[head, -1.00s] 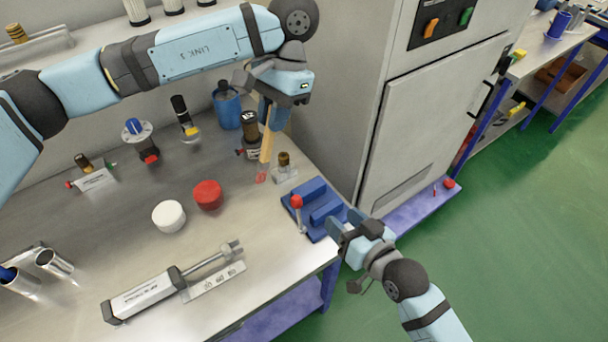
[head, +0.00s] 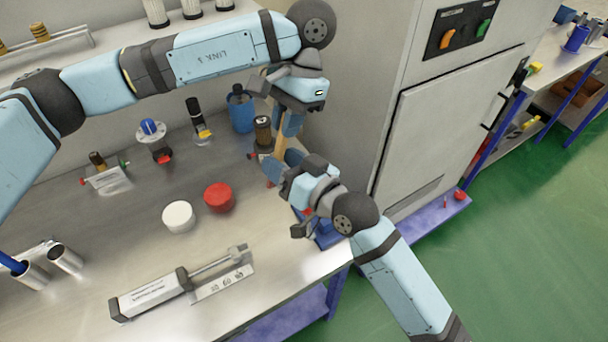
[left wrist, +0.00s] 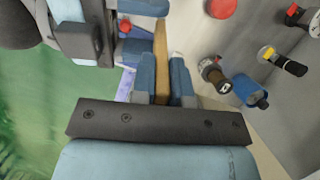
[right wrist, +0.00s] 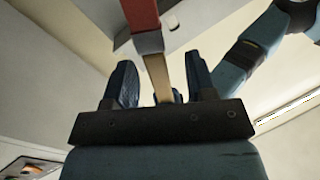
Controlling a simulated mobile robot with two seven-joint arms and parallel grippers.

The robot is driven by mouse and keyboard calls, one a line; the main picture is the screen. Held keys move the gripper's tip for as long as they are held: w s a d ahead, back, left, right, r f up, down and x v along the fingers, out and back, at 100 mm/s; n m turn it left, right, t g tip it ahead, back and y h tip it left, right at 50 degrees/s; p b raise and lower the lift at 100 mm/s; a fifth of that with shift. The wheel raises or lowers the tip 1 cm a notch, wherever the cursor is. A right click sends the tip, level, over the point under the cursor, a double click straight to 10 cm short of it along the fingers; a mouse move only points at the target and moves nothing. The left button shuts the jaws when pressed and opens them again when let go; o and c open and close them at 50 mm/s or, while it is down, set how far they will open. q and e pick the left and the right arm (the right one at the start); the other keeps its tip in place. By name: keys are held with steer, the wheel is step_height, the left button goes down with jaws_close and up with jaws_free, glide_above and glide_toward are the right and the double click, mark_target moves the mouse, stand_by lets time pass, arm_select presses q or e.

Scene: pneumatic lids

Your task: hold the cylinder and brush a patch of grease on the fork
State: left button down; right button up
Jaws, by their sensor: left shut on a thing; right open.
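The cylinder (head: 150,296) lies on the bench, a white body with dark end caps. Its rod ends in a metal fork (head: 238,251) at the right, and no gripper touches it. My left gripper (head: 284,128) is shut on the wooden handle of a brush (left wrist: 160,45) above the bench's back right. My right gripper (head: 280,165) is open just below it. In the right wrist view the brush's red end and metal collar (right wrist: 148,43) lie in line with the gap between its fingers; I cannot tell whether the handle is between them.
A white tub (head: 178,217) and a red lid-like disc (head: 219,197) stand behind the cylinder. A blue fixture (head: 327,236) is partly hidden by my right gripper. Bottles and fittings line the back. A grey cabinet (head: 450,110) stands at the right.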

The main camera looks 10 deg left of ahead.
mark_target(280, 160)
steer(key=shift+x, duration=1.95)
steer(key=shift+c, duration=0.5)
jaws_close()
arm_select(q)
steer(key=c, duration=1.1)
jaws_free()
steer(key=shift+o, duration=0.2)
steer(key=v, duration=1.2)
steer(key=shift+s, duration=0.1)
